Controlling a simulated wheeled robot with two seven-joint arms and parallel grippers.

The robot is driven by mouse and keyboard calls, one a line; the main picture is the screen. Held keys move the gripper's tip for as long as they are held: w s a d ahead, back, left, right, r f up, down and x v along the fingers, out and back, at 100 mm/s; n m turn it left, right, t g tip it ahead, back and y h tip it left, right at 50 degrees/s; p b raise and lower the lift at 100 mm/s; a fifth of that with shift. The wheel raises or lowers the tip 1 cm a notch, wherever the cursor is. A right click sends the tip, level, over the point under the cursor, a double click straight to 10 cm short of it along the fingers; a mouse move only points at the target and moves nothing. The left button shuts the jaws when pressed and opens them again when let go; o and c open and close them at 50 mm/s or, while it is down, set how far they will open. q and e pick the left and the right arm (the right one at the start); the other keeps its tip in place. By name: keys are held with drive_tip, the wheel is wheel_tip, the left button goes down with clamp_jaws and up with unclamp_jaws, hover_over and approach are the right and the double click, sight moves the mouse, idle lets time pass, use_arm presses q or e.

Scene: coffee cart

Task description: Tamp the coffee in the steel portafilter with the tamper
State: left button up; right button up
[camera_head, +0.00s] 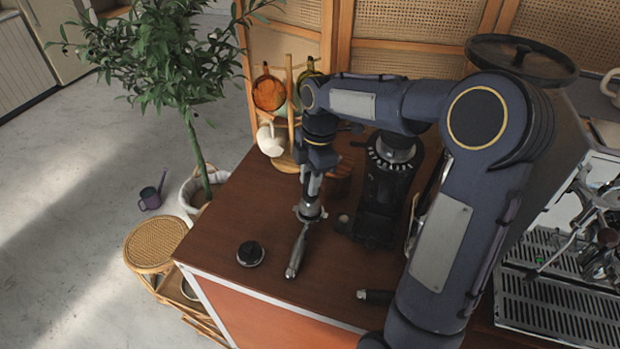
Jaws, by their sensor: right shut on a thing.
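My right gripper (314,188) points down right over the basket. It is shut on what looks like the tamper, which is mostly hidden between the fingers and low at the basket. I cannot tell whether the tamper touches the coffee, and the coffee is hidden. My left gripper is not in view.
A low black round piece (250,253) sits left of the portafilter. The black grinder (382,200) stands close on the right. A second dark handle (376,296) shows beside my arm. A cup stand (290,110) is behind; the espresso machine's drip tray (560,304) is far right.

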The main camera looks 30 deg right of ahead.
drive_tip(key=shift+r, duration=0.35)
wheel_tip(320, 180, up, 5)
drive_tip(key=p, duration=0.4)
drive_tip(key=shift+f, duration=0.1)
idle(0.3)
